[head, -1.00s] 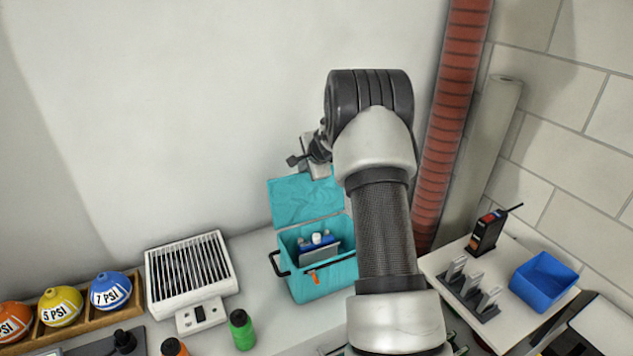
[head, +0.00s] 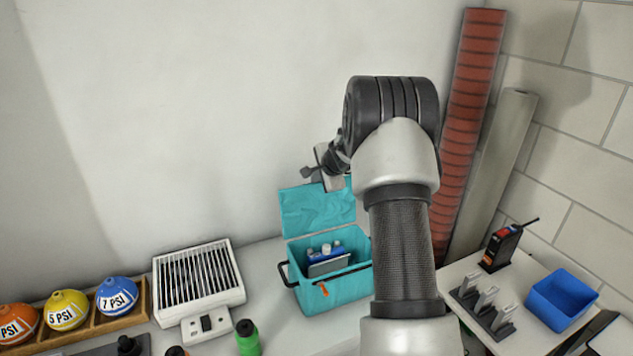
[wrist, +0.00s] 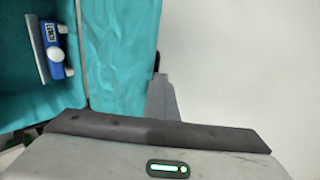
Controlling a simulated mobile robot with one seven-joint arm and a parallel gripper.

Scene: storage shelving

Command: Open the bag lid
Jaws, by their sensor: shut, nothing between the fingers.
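The teal bag (head: 335,288) stands on the counter with its lid (head: 318,208) raised, upright behind the opening. Inside are a blue-and-white item and a grey flat item. My gripper (head: 318,172) is at the lid's top edge in the head view, shut and empty; my arm hides part of the bag's right side. In the wrist view the lid (wrist: 122,60) fills the middle, the bag's inside (wrist: 15,75) shows at left, and part of my gripper (wrist: 162,98) shows beside the lid's edge. I cannot tell whether it touches the lid.
A white grille-fronted box (head: 198,280) stands left of the bag, with a green bottle (head: 247,340) in front. Labelled round balls (head: 66,310) sit in a wooden rack further left. A blue bin (head: 562,298) and a radio (head: 500,247) are at right. A wall stands close behind.

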